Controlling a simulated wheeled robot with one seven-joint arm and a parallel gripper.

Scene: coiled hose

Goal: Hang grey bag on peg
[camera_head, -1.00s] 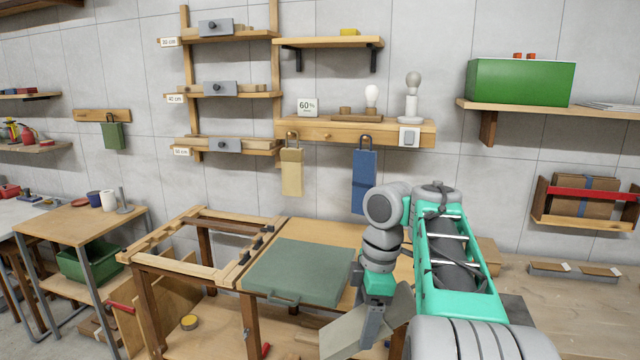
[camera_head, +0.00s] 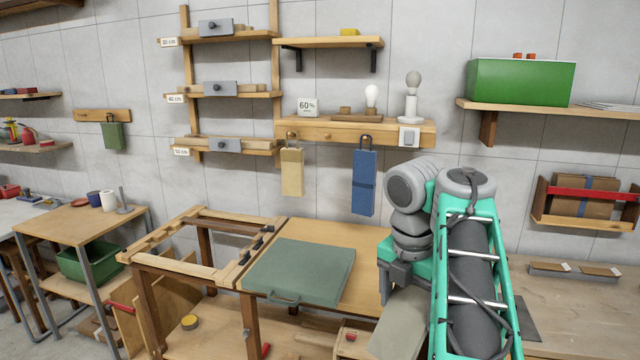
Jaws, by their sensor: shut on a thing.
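My gripper (camera_head: 386,288) is low at the right of centre, in front of the bench and partly hidden by my arm. It is shut on the grey bag (camera_head: 398,332), a flat grey-green panel that hangs below it; its lower part runs toward the picture's bottom edge and my arm covers its right side. A wooden rail on the wall (camera_head: 300,131) carries a bare peg (camera_head: 327,135) between a hanging beige bag (camera_head: 292,172) and a hanging blue bag (camera_head: 364,183).
A flat grey-green case with a handle (camera_head: 300,271) lies on the bench (camera_head: 345,238) left of my gripper. Lamps and a small 60% sign (camera_head: 307,106) stand on the rail's shelf. The wall below the bare peg is clear between the two hung bags.

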